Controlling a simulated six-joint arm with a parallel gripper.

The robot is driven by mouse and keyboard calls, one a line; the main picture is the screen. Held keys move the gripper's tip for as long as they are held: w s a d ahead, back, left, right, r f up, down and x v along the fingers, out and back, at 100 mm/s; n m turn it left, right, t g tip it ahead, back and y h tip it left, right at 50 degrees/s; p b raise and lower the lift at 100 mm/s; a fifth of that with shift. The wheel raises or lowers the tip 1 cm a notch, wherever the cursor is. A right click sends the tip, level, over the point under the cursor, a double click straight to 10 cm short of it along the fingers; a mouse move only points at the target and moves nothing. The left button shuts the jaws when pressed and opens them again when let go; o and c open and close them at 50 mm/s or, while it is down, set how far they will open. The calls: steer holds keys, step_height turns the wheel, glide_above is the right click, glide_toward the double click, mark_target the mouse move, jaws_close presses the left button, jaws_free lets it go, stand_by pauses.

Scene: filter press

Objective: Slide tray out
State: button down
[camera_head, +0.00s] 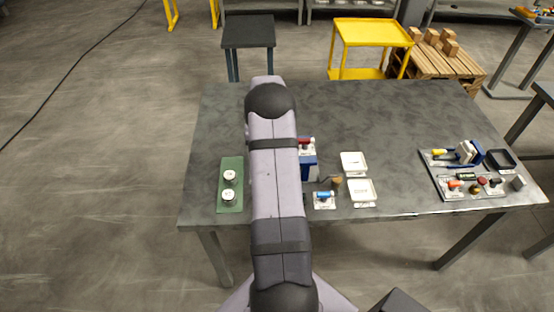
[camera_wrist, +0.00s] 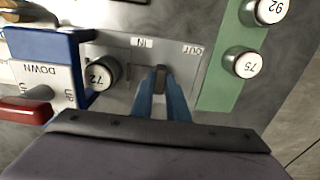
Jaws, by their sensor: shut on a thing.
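In the wrist view, my gripper (camera_wrist: 162,92) has its two blue fingers closed around a small dark upright piece (camera_wrist: 160,76), apparently the tray's handle. It stands on a light grey strip (camera_wrist: 185,62) marked IN towards the left and OUT at the right. A round piece marked 72 (camera_wrist: 101,72) sits left of my fingers, beside the blue press frame (camera_wrist: 50,46). The tray's edges cannot be told apart from the strip. In the head view, part of the blue press (camera_head: 309,168) shows right of my arm, which hides the gripper and the strip.
A green mat (camera_head: 230,203) with two round weights lies left of my arm; it also shows in the wrist view (camera_wrist: 214,85). A red lever (camera_wrist: 25,110) stands by the press.

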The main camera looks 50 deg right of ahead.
steer(key=w+a, duration=0.3)
steer(key=w, duration=0.1)
steer(key=shift+a, duration=0.4)
steer(key=c, duration=1.7)
jaws_free()
steer(key=shift+w+a, duration=0.1)
steer(key=shift+r, duration=0.1)
step_height(320, 180, up, 7)
steer(key=shift+r+b, duration=0.1)
steer(key=shift+b, duration=1)
